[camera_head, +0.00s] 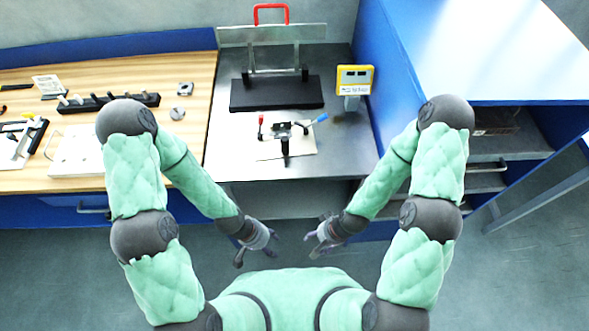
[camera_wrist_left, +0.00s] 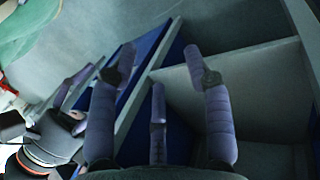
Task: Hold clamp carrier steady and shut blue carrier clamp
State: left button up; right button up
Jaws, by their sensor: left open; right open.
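The clamp carrier (camera_head: 285,147) is a small dark fixture on a pale plate on the grey worktop, in the head view's middle. A blue-handled clamp (camera_head: 318,120) sticks out at its right, its handle slanting up to the right. A red-handled clamp (camera_head: 261,124) stands upright at its left. My left gripper (camera_head: 254,259) is open and empty, in front of the bench and below its top. Its spread fingers also show in the left wrist view (camera_wrist_left: 158,90). My right gripper (camera_head: 312,246) is open and empty, also in front of the bench. Neither touches the carrier.
Behind the carrier is a dark base (camera_head: 276,93) with a clear panel and red handle. A yellow-framed display (camera_head: 354,80) stands at the right. A wooden bench (camera_head: 190,135) with tools and parts lies left. A blue partition borders the worktop's right.

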pick_arm(q)
jog(key=s+d+r+m+g+y+b, duration=0.2)
jog(key=s+r+m, duration=0.1)
jog(key=m, duration=0.7)
jog(key=m+t+y+b, duration=0.3)
jog(key=m+t+y, duration=0.3)
jog(key=m+t, duration=1.3)
send_near(284, 148)
jog(key=w+m+g+b, duration=0.1)
jog(key=w, duration=0.1)
jog(key=w+a+g+b, duration=0.1)
jog(key=w, duration=0.2)
jog(key=w+f+m+g+b, duration=0.1)
jog(key=w, duration=0.2)
jog(key=shift+a+m, duration=0.3)
jog(key=shift+w+a+f, duration=0.1)
jog(key=shift+w, duration=0.4)
jog(key=shift+c, duration=0.3)
